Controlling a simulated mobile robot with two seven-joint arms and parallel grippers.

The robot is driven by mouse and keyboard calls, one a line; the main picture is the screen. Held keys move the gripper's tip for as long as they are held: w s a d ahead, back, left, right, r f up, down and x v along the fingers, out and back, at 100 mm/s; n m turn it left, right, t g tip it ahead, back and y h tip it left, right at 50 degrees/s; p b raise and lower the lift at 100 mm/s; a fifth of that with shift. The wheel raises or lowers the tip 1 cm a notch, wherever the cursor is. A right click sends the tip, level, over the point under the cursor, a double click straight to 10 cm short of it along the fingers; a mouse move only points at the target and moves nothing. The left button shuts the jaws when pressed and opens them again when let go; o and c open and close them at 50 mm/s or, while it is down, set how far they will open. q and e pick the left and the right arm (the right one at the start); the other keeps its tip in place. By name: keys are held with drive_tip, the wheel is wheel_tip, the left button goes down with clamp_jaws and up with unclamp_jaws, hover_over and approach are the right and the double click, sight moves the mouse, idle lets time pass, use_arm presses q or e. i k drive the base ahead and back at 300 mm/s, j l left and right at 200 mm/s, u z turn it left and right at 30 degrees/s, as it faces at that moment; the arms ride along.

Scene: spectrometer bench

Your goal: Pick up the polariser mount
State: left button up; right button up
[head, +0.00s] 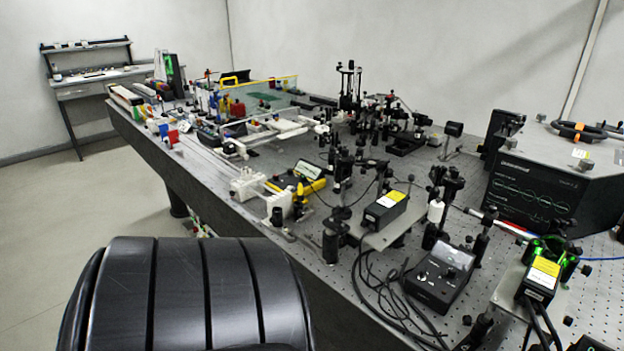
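Several black post-mounted optics stand on the optical bench in the head view. One cluster (350,85) is at the back middle, and others stand near the middle and right. They are small and overlap, so I cannot tell which one is the polariser mount. Neither my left gripper nor my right gripper is in view.
The perforated bench (597,238) is crowded. A yellow multimeter (306,172), a black box with a dial (440,275), loose black cables (375,300) and a large spectrometer housing (530,185) stand on it. A black ribbed chair back (185,295) fills the lower left. Floor is open at left.

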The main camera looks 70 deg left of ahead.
sight(341, 212)
drive_tip(key=u, duration=2.05)
drive_tip(key=i+j, duration=0.25)
drive_tip(key=i+j+z, duration=0.1)
drive_tip(key=i+j, duration=0.15)
drive_tip(key=j, duration=0.25)
drive_tip(key=i+j, duration=0.2)
drive_tip(key=j, duration=0.15)
